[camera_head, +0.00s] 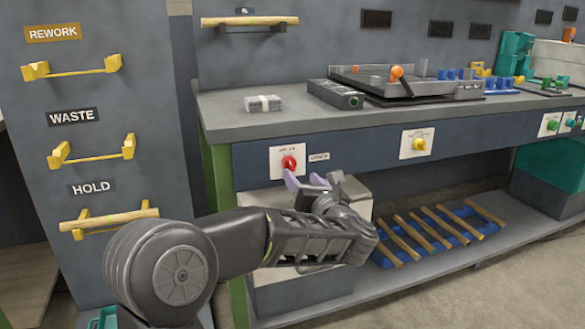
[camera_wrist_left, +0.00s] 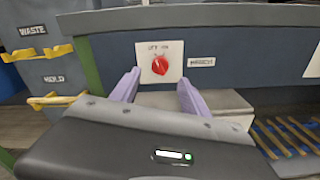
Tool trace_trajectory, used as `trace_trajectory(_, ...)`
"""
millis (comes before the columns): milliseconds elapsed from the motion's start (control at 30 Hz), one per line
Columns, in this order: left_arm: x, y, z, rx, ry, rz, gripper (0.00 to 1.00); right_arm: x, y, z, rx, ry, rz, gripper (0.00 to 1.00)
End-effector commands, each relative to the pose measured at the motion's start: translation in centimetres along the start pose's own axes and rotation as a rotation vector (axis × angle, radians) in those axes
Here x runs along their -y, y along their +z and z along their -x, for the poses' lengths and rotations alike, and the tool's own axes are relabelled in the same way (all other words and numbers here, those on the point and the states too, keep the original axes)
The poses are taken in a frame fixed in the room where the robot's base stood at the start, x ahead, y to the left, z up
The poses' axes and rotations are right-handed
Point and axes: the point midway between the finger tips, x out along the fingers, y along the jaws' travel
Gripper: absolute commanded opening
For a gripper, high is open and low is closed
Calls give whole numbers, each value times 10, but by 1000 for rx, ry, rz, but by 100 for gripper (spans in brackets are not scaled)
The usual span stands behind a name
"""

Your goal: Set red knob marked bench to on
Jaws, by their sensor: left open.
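The red knob (camera_head: 288,163) sits on a white plate (camera_head: 274,159) on the blue front panel of the bench. A small label, hard to read, is to the right of the plate. In the left wrist view the red knob (camera_wrist_left: 160,65) is ahead, between and beyond the fingertips, with a pale pointer mark near its top. My left gripper (camera_head: 306,180) is open, with its purple fingers just below and in front of the knob, apart from it. It also shows in the left wrist view (camera_wrist_left: 157,84) with nothing between the fingers. My right gripper is not in view.
A yellow knob (camera_head: 419,145) on its own plate is farther right, with green knobs (camera_head: 553,125) beyond. A pale box (camera_head: 357,190) stands under the bench panel behind my gripper. A blue rack (camera_head: 440,233) with wooden sticks lies on the lower shelf.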

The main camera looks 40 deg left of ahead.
Motion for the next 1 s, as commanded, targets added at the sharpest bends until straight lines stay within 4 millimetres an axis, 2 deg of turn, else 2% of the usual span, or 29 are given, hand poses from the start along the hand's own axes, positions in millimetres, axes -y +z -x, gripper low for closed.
trace_trajectory(167,0,-2,-17,0,1,-2,54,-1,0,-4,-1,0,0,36)
trace_trajectory(533,1,-2,-69,0,1,-3,54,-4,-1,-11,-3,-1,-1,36)
trace_trajectory(900,0,-1,-76,1,-1,-3,54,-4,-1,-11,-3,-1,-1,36)
trace_trajectory(1000,0,-1,-76,1,-1,-3,45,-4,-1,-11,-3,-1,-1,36)
